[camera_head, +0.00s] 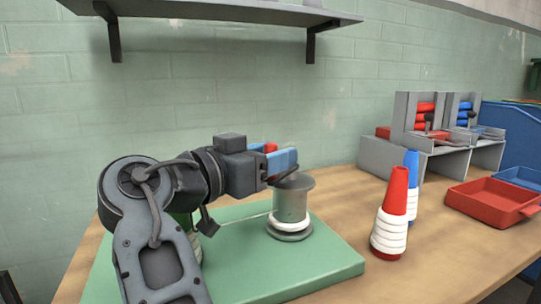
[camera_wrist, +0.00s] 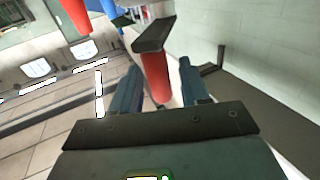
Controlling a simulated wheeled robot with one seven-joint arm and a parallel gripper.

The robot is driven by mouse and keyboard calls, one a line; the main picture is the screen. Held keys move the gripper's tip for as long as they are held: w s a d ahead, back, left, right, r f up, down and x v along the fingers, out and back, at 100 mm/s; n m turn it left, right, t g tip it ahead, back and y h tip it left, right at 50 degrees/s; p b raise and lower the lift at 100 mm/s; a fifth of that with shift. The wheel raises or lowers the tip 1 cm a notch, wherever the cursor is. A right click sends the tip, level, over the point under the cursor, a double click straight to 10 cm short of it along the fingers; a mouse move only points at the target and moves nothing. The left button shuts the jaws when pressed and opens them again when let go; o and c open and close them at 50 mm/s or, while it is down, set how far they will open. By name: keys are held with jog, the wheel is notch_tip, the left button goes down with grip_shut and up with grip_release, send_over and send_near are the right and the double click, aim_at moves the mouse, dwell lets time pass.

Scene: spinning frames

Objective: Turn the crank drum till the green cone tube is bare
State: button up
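A grey metal drum (camera_head: 291,205) stands on a green board (camera_head: 310,264). A thin pale thread runs left from it. A green cone tube (camera_head: 182,218) shows in small part behind my arm; how much thread it bears is hidden. A red crank handle (camera_head: 271,148) is above the drum. In the wrist view, the red handle (camera_wrist: 155,78) hangs from a dark crank arm (camera_wrist: 153,36). My gripper (camera_head: 281,161) is at the handle. Its blue fingers (camera_wrist: 158,78) stand either side of the handle, with a gap visible at the right, so it looks open around it.
A red cone (camera_head: 396,192) with white thread and a blue cone (camera_head: 411,172) stand right of the board. Behind them is a grey rack (camera_head: 376,158) with red and blue spools. A red tray (camera_head: 487,202) lies far right. A shelf (camera_head: 215,12) hangs above.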

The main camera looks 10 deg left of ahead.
notch_tip(320, 180, up, 4)
jog(key=shift+r+p, duration=0.15)
jog(key=shift+p, duration=0.25)
jog(key=s+d+r, duration=0.1)
jog(key=d+r, duration=0.2)
jog(key=d, duration=0.2)
jog(key=s+d+r+p, duration=0.1)
jog(key=d+r, duration=0.2)
jog(key=d, duration=0.3)
jog(key=shift+s+d+r, duration=0.2)
jog(key=shift+d+r, duration=0.05)
jog(key=shift+r, duration=0.1)
